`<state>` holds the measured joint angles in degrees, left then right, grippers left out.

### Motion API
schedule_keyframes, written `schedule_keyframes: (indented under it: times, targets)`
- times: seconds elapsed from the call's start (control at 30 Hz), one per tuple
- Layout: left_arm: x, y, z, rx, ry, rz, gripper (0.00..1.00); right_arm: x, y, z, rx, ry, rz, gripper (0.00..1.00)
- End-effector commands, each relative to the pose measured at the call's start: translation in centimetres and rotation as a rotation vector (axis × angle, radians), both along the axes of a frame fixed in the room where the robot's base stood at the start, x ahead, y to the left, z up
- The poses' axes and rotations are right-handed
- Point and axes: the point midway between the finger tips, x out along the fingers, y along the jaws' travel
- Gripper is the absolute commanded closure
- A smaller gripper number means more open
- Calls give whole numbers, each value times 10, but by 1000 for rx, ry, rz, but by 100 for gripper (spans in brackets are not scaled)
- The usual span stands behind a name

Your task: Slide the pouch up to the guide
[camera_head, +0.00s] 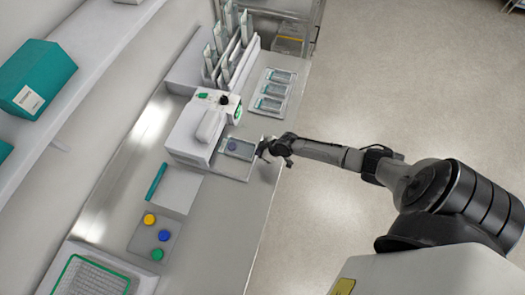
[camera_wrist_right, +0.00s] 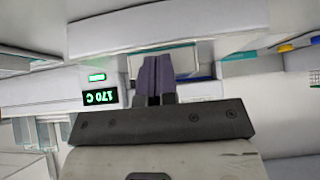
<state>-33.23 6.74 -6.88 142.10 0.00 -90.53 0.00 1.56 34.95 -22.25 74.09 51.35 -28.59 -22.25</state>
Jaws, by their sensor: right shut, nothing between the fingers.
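In the right wrist view the shut fingers (camera_wrist_right: 154,78) point toward the machine, whose green display (camera_wrist_right: 101,97) appears upside down. The fingers partly cover what lies ahead, and I cannot tell whether they touch the pouch. The guide is not clearly distinguishable. My left gripper is out of view.
A tray of several pouches (camera_head: 271,91) and a rack of upright pouches (camera_head: 229,52) stand beyond the machine. Coloured caps (camera_head: 164,235), a teal bar (camera_head: 156,181) and a green-rimmed basket (camera_head: 92,277) are nearer. Open floor lies right of the bench.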

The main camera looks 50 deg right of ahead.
Motion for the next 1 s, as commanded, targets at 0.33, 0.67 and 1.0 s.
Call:
schedule_keyframes:
  times: [0.33,0.67,1.0]
  targets:
    - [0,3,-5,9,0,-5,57,13,5,-1,0,0,0,100]
    - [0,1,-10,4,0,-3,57,24,10,-1,0,1,1,100]
    - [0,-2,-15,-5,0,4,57,36,14,-2,0,1,1,100]
